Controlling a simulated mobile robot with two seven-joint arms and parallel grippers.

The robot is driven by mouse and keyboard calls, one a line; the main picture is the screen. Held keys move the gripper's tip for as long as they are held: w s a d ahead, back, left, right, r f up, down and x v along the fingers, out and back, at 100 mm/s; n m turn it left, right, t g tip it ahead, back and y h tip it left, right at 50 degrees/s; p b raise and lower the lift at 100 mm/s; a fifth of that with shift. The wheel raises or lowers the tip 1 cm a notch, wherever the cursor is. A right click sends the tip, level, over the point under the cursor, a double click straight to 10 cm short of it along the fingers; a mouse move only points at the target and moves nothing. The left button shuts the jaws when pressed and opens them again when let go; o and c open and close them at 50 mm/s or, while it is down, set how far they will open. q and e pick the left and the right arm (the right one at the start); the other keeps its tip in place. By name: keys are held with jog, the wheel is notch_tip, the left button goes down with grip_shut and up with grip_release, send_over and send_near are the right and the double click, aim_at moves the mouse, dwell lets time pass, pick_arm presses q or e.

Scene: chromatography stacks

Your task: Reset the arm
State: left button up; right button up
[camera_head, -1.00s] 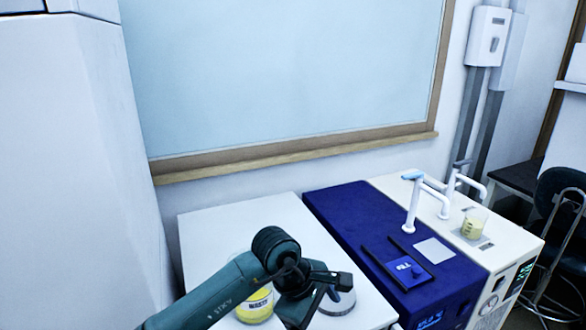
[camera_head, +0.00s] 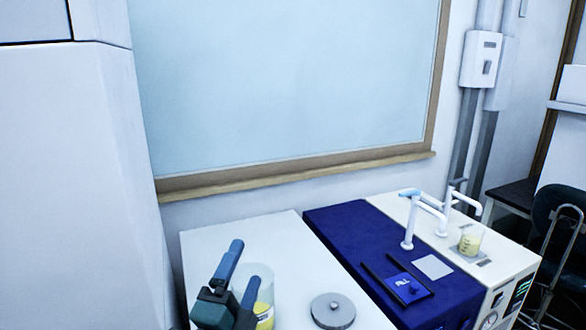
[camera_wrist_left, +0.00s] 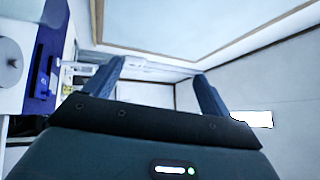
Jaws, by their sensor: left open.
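My left gripper (camera_head: 246,264) is at the lower left of the head view, over the near part of the white tabletop. Its two blue fingers are apart with nothing between them, as the left wrist view (camera_wrist_left: 160,72) also shows. A clear jar with yellow contents (camera_head: 264,314) stands just behind the gripper, partly hidden by it. A grey round lid with a knob (camera_head: 333,311) lies on the white tabletop (camera_head: 235,236) to the right, apart from the gripper. My right gripper is out of view.
Right of the tabletop is a blue-topped machine (camera_head: 345,219) with a small dark tray (camera_head: 405,288). White taps (camera_head: 408,220) stand near a beaker of yellow liquid (camera_head: 471,241). A tall white cabinet (camera_head: 95,180) rises at the left. A dark chair (camera_head: 558,222) is at the far right.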

pick_arm(q)
jog(key=s+a+f+n+g+y, duration=0.3)
jog(key=a+f+n+g+y, duration=0.1)
jog(key=a+f+n, duration=0.25)
jog(key=s+a+f+n+g+y, duration=0.35)
jog(key=a+f+n, duration=0.2)
jog(key=f, duration=0.25)
jog(key=s+f+n+g+h, duration=0.1)
jog(key=s+f+n+g, duration=0.3)
jog(key=s, duration=0.5)
jog(key=s+f+n+g+h, duration=0.1)
jog(key=s+f+n+g, duration=0.1)
jog(key=s+f+g, duration=0.55)
jog(key=w+d+f+m+t+h, duration=0.1)
jog(key=w+d+f+t+h, duration=0.1)
jog(key=f+t, duration=0.6)
jog(key=shift+w+d+h, duration=0.35)
jog(key=shift+w+d, duration=0.5)
jog(key=shift+d, duration=0.4)
